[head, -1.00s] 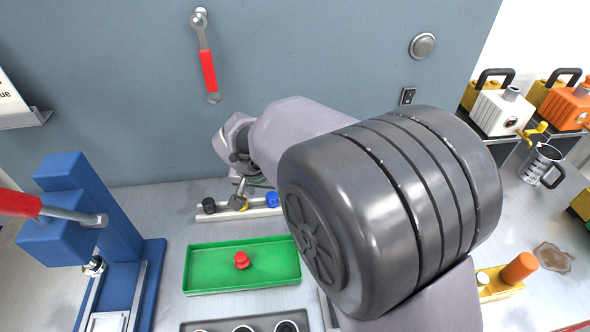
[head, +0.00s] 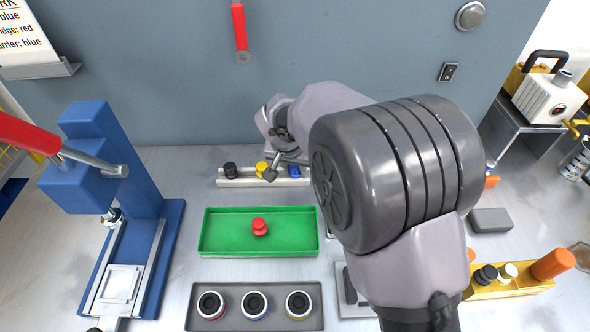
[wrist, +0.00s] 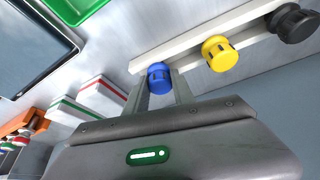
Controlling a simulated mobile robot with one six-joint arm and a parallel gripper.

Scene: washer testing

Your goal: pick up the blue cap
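The blue cap (head: 294,171) sits at the right end of a pale rail (head: 240,183) by the back wall, beside a yellow cap (head: 262,167) and a black cap (head: 230,170). In the wrist view the blue cap (wrist: 158,77) shows between the two fingers of my gripper (wrist: 160,82). The fingers are spread, with the cap near their tips. I cannot tell whether either finger touches it. In the head view my gripper (head: 273,171) is at the rail, between the yellow and blue caps, partly hidden by my arm.
A green tray (head: 214,244) with a red cap (head: 259,227) lies in front of the rail. A grey tray (head: 232,319) holds several ringed parts. A blue press (head: 145,190) stands left. A yellow block (head: 500,289) with caps is at right.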

